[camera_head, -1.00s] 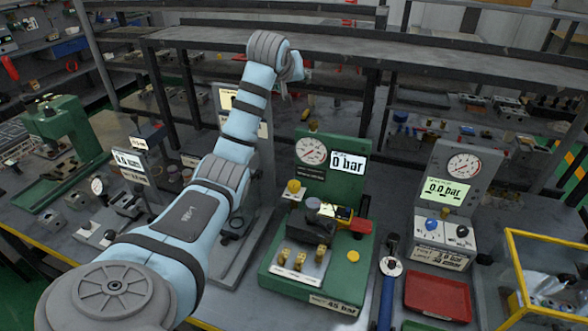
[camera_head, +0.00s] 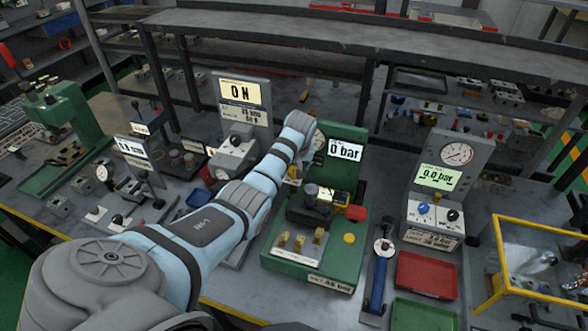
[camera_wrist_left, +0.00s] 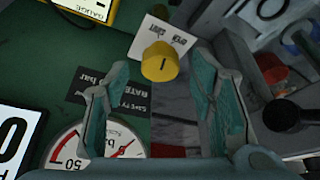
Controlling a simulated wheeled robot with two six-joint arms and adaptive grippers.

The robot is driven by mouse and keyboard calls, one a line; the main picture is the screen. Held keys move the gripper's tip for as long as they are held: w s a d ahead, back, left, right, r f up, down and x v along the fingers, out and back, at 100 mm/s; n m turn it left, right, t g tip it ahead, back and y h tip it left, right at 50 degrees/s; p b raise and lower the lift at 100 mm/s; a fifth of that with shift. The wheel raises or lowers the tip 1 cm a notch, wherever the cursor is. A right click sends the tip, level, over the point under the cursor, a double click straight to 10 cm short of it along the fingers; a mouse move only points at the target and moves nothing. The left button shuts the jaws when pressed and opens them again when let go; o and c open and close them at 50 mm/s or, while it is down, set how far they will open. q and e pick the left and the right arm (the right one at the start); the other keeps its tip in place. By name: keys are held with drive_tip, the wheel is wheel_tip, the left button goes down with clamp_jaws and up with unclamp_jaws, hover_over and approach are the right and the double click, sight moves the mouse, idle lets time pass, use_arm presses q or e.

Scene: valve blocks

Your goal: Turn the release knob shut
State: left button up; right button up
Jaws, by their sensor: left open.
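A round yellow knob (camera_wrist_left: 159,62) with a dark line across its face shows in the left wrist view. A white label (camera_wrist_left: 163,37) sits behind it on the green panel. I take it for the release knob of the green valve station (camera_head: 316,262). My left gripper (camera_wrist_left: 160,68) is open, with its two teal fingers apart and the knob showing between their tips. I cannot tell whether they touch it. In the head view, the end of my left arm covers the upper left of the station and mostly hides the gripper. My right gripper is not in view.
The station carries a 0 bar display (camera_head: 345,150), brass fittings (camera_head: 300,242) and another yellow knob (camera_head: 349,238).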

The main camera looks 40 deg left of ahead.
use_arm(q)
drive_tip(key=shift+w+a+f, duration=0.1)
drive_tip(key=shift+f, duration=0.35)
drive_tip(key=c, duration=1.1)
drive_tip(key=shift+r+n+g, duration=0.1)
drive_tip(key=shift+n+g, duration=0.2)
drive_tip(key=shift+n, duration=0.6)
drive_tip(key=shift+c, duration=0.2)
drive_tip(key=shift+w+f+n+g+y+b, duration=0.2)
drive_tip(key=shift+n+g+y+b, duration=0.2)
drive_tip(key=shift+n+b, duration=0.6)
drive_tip(key=shift+s+r+p, duration=0.15)
drive_tip(key=shift+r+p, duration=0.05)
drive_tip(key=shift+p, duration=0.1)
drive_tip(key=o, duration=1.1)
drive_tip(key=shift+o, duration=0.2)
